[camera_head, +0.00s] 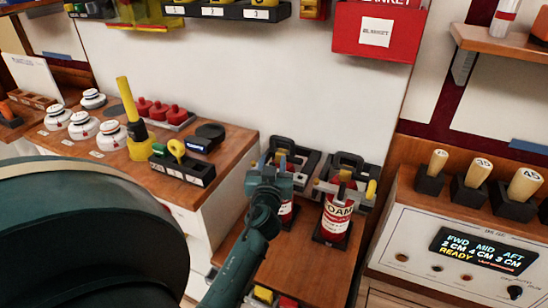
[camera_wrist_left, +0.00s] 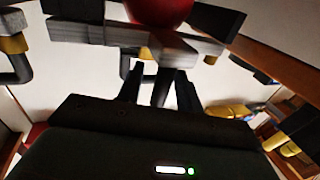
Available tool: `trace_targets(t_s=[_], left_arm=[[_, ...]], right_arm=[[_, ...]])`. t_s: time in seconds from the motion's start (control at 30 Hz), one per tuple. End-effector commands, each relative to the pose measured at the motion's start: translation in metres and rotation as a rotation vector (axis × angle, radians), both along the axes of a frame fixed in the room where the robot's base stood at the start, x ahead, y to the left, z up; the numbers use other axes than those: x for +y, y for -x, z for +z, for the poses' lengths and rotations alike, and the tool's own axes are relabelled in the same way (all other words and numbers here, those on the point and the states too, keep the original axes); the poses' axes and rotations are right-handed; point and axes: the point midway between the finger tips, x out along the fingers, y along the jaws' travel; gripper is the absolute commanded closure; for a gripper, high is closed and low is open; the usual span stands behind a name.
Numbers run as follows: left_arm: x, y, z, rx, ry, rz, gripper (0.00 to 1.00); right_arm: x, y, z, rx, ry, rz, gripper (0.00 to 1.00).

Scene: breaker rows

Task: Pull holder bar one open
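Two black wall holders stand side by side, each with a red extinguisher. The left holder (camera_head: 305,160) is partly hidden behind my left gripper (camera_head: 282,166). The right holder (camera_head: 352,167) has a red extinguisher (camera_head: 337,218) with a white label. I cannot read which holder is one. In the left wrist view, my left gripper (camera_wrist_left: 159,92) has its two dark fingers apart, close to a grey bar (camera_wrist_left: 190,45) in front of a red extinguisher (camera_wrist_left: 155,10). A dark part shows between the fingers; contact is unclear. My right gripper is out of view.
A wooden bench at left carries white domed items (camera_head: 84,126), a yellow upright tool (camera_head: 134,118) and a black tray (camera_head: 182,166). A console with a lit display (camera_head: 482,250) and wooden-handled levers (camera_head: 470,182) stands at right. A red box (camera_head: 375,30) hangs above.

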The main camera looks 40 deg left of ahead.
Motion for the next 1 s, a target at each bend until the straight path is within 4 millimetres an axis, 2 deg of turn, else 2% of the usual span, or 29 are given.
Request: trace_targets(t_s=[0.37, 0.8, 1.0], left_arm=[[-0.0005, 0.0006, -0.0001, -0.001, 0.001, 0.000, 0.64], [-0.0005, 0.0005, -0.0001, 0.000, 0.000, 0.000, 0.99], [-0.0003, 0.0005, 0.0000, 0.000, 0.000, 0.000, 1.00]], right_arm=[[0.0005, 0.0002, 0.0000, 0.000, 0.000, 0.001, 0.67], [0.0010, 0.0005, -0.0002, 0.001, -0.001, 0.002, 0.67], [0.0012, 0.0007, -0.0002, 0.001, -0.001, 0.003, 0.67]])
